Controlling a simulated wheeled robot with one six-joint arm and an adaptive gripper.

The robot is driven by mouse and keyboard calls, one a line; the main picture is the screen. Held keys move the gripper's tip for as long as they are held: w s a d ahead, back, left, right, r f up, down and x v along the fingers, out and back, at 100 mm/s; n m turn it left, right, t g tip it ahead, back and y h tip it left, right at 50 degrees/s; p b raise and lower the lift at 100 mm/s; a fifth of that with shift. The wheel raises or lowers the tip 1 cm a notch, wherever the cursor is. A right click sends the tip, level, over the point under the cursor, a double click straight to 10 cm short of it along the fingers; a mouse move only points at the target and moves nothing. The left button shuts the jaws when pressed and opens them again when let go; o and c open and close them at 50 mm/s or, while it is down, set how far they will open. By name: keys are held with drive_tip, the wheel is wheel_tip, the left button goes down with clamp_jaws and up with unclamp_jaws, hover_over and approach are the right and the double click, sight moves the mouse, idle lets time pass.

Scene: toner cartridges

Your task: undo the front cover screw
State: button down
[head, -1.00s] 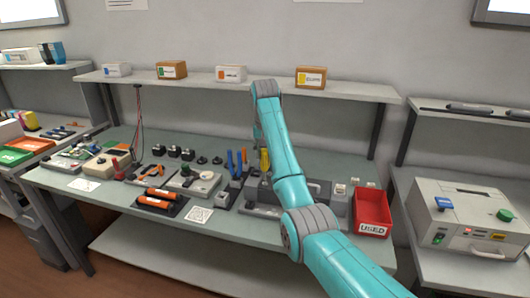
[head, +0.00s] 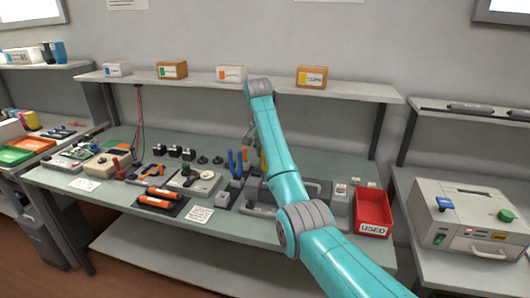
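My teal arm reaches from the lower right across the workbench (head: 120,208), its upper joint in front of the back shelf. My gripper is mostly hidden behind the arm; only a small grey part (head: 248,132) shows, above the bench near the upright blue-handled and orange-handled tools (head: 235,162). Whether it is open or shut does not show. A grey device (head: 316,190) lies partly behind my arm. A yellow thing shows in a sliver beside the arm. No front cover screw can be made out at this size.
A red bin marked USED (head: 373,214) stands at the bench's right end. Orange cylinders (head: 160,193) lie in a dark tray at the front. Labelled boxes (head: 312,77) stand on the back shelf (head: 200,82). A beige machine (head: 468,217) stands on the right table.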

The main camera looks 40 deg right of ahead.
drive_tip(key=shift+x, duration=0.85)
idle(1.1)
drive_tip(key=shift+s+a, duration=0.1)
drive_tip(key=shift+s, duration=0.05)
drive_tip(key=n, duration=0.3)
drive_tip(key=n+y, duration=0.1)
drive_tip(key=n, duration=0.3)
drive_tip(key=shift+s+t, duration=0.1)
drive_tip(key=shift+t, duration=0.3)
drive_tip(key=n, duration=0.3)
drive_tip(key=n+y, duration=0.1)
drive_tip(key=n, duration=0.2)
drive_tip(key=shift+d, duration=0.25)
drive_tip(key=shift+n+y, duration=0.3)
drive_tip(key=shift+n, duration=0.2)
